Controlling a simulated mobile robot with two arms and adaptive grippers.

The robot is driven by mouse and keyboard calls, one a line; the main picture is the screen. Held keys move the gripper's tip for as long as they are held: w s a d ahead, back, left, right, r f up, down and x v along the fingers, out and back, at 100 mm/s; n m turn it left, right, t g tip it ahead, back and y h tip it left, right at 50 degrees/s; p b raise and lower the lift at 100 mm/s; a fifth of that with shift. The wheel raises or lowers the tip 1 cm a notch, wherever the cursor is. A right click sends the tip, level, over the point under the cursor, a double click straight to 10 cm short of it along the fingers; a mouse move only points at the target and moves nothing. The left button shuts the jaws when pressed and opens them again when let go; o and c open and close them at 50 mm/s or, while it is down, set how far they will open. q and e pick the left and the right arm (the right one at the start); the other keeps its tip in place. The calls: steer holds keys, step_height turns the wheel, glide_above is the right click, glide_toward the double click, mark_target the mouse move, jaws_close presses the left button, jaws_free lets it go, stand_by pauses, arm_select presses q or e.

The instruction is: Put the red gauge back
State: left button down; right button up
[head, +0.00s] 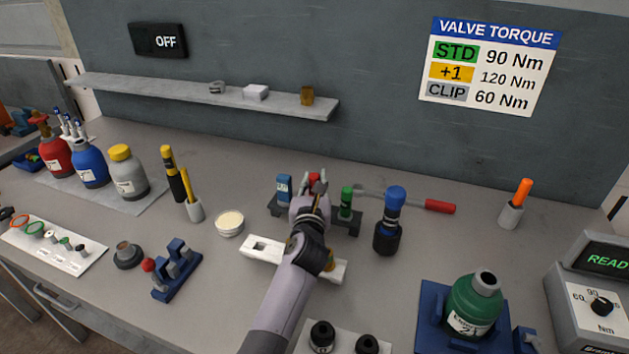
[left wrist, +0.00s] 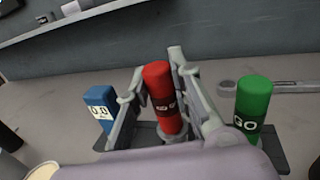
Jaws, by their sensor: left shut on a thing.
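The red gauge (left wrist: 160,90) is a red cylinder with a dark label. It is between the fingers of my left gripper (left wrist: 155,85), which is shut on it. In the head view the red gauge (head: 314,178) shows only as a small red top at my left gripper (head: 316,186). It leans slightly and is over the middle of the dark gauge rack (head: 350,228). Its lower end is partly hidden, so I cannot tell whether it is seated. The blue gauge (head: 284,189) stands left of it and the green GO gauge (head: 346,202) right. My right gripper is not in view.
A wrench with a red handle (head: 438,206) lies behind and right of the rack. A blue-topped tool (head: 390,220) stands to the right. A white slotted block (head: 262,250) lies in front, under my arm. A round dish (head: 230,222) is to the left.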

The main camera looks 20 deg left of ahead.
arm_select(q)
steer(key=shift+f+b, duration=0.65)
steer(key=shift+f, duration=0.35)
steer(key=c, duration=1.3)
jaws_free()
steer(key=shift+c, duration=0.2)
step_height(320, 180, up, 6)
steer(key=p, duration=0.7)
